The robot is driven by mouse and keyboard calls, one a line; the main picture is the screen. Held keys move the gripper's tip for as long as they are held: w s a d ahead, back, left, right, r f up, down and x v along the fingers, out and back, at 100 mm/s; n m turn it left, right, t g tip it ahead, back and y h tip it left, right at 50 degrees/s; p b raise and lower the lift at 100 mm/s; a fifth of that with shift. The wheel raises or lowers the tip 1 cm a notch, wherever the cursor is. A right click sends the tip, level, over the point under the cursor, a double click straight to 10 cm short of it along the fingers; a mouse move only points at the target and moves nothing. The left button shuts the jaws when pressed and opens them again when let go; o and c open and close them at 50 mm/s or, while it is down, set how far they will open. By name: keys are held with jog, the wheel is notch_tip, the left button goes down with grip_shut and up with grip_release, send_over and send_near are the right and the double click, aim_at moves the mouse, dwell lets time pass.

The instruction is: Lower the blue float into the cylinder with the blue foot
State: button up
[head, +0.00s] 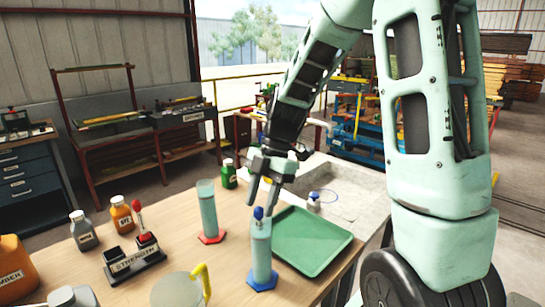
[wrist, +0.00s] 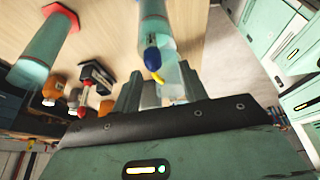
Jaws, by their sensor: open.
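The cylinder with the blue foot (head: 262,254) stands upright on the table, holding pale blue-green liquid; its wall also shows in the wrist view (wrist: 155,25). The blue float (head: 258,212) is at its mouth, with its blue bulb showing at the top; the bulb also shows in the wrist view (wrist: 152,60). How much of the float is inside the cylinder is hard to tell. My gripper (head: 261,205) is open, pointing down, with its fingers close to the bulb. No grip on the float shows.
A cylinder with a red foot (head: 208,212) stands to the left. A black stand labelled STRENGTH (head: 134,262) holds a red-topped piece. A green tray (head: 312,240) lies close on the right. A jug with a yellow handle (head: 205,283) is in front. Several bottles stand on the left.

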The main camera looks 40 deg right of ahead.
jog(key=b+v, duration=0.1)
jog(key=v, duration=1.4)
jog(key=shift+a, duration=0.15)
dwell(0.9)
jog(key=s+a+f+m+g+h, duration=0.15)
jog(key=a+f, duration=0.25)
jog(key=a, duration=0.4)
jog(key=s+a+f+m+t+h, duration=0.1)
jog(key=s+a+f+m, duration=0.15)
jog(key=a, duration=0.55)
jog(key=s+a+f+m+h, duration=0.1)
jog(key=s+a+f+m, duration=0.5)
jog(key=s+a+f, duration=0.3)
jog(key=s+a, duration=0.3)
jog(key=s, duration=0.2)
jog(key=shift+a+f+m, duration=0.2)
jog(key=shift+a+m, duration=0.05)
jog(key=shift+m, duration=0.05)
jog(key=shift+h, duration=0.25)
